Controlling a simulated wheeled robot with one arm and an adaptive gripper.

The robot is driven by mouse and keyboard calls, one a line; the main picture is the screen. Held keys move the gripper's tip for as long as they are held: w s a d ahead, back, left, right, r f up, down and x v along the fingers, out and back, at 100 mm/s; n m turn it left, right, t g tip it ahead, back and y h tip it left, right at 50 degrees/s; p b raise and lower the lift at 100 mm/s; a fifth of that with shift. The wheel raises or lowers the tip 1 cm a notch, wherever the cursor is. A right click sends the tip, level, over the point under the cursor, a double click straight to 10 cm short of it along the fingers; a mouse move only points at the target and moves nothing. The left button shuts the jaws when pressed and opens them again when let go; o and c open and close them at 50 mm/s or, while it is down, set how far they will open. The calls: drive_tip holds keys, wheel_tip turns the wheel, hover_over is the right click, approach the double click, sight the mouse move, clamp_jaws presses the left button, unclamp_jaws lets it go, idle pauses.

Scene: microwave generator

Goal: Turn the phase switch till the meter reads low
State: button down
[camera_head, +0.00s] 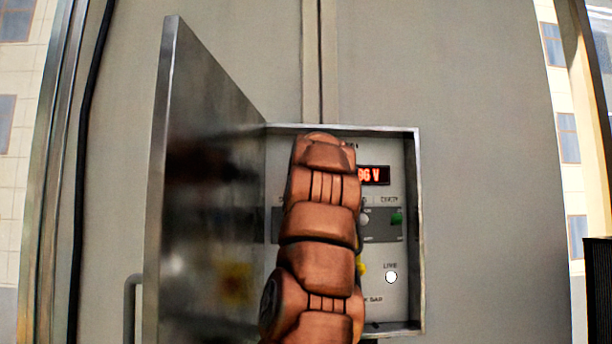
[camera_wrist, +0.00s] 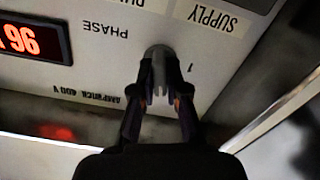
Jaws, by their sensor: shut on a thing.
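The phase switch (camera_wrist: 157,62) is a grey knob on the panel beside the PHASE label in the wrist view. My gripper (camera_wrist: 160,98) is shut on it, with a fingertip on either side. In the head view my arm hides the switch and the gripper. The meter (camera_head: 373,175) has red digits and shows what looks like "96 V", with its left part behind my arm. In the wrist view the meter (camera_wrist: 34,38) is cut by the left edge, and the visible digits look like 96.
The open cabinet door (camera_head: 205,190) stands out to the left of my arm. The cabinet box (camera_head: 421,230) has a raised rim. A lit white LIVE lamp (camera_head: 391,277) and a green part (camera_head: 397,218) are on the panel's right side. A SUPPLY label (camera_wrist: 215,18) is near the switch.

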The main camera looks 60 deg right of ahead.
drive_tip(key=shift+m, duration=1.6)
drive_tip(key=c, duration=1.2)
unclamp_jaws()
drive_tip(key=shift+v, duration=3.65)
